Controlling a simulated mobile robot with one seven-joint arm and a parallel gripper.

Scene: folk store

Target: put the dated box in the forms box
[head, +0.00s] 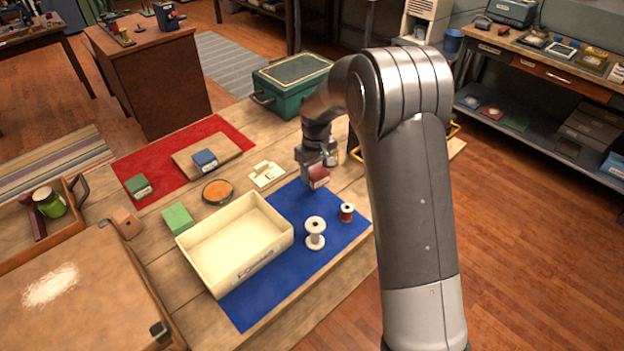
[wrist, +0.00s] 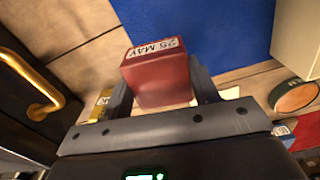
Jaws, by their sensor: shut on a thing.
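A small dark red box (wrist: 158,78) with a white label reading "25 MAY" is between the fingers in the wrist view. It also shows in the head view (head: 319,177), above the edge of the blue mat. My gripper (head: 317,170) is shut on this red box and holds it above the table. The cream forms box (head: 190,251) is an open, empty-looking tray standing partly on the blue mat, left of and nearer than my gripper. Its front label is too blurred to read surely. The cream wall also shows in the wrist view (wrist: 298,38).
A white spool (head: 315,233) and a small red-brown spool (head: 346,212) stand on the blue mat (head: 273,291). A letter card (head: 267,175), an orange-topped round tin (head: 217,191) and green block (head: 177,218) lie nearby. A green case (head: 290,82) stands behind.

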